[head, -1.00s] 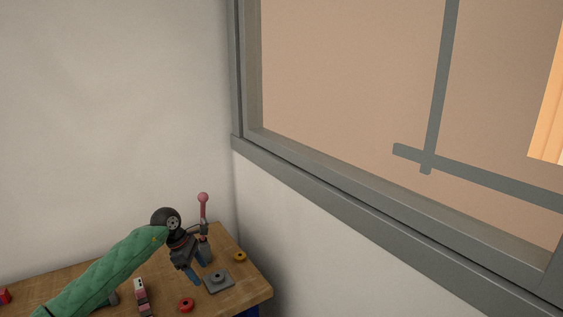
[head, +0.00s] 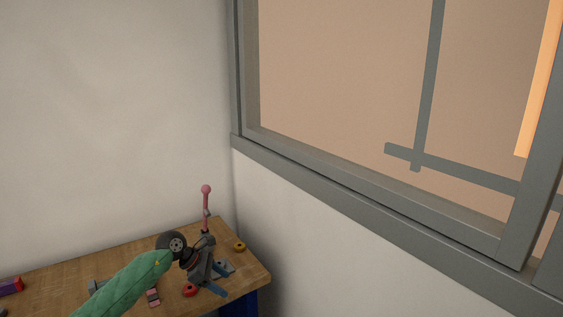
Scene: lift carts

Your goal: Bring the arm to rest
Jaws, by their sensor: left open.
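My left arm (head: 128,284), in a green padded sleeve, reaches in from the lower left of the head view over the wooden table. Its dark wrist ends in my left gripper (head: 221,279), whose blue fingers are spread apart, with nothing seen between them. The gripper is over the table's right part, in front of a grey plate (head: 229,265) that it partly hides. I cannot tell its height above the table. My right gripper is not in view.
The wooden table (head: 130,252) holds a pink ball-topped lever (head: 206,203), a yellow ring (head: 239,246), a red ring (head: 190,290), a pink-and-dark block (head: 153,298) and a purple-and-red piece (head: 11,286). A wall and a grey-framed window (head: 330,186) stand behind and right.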

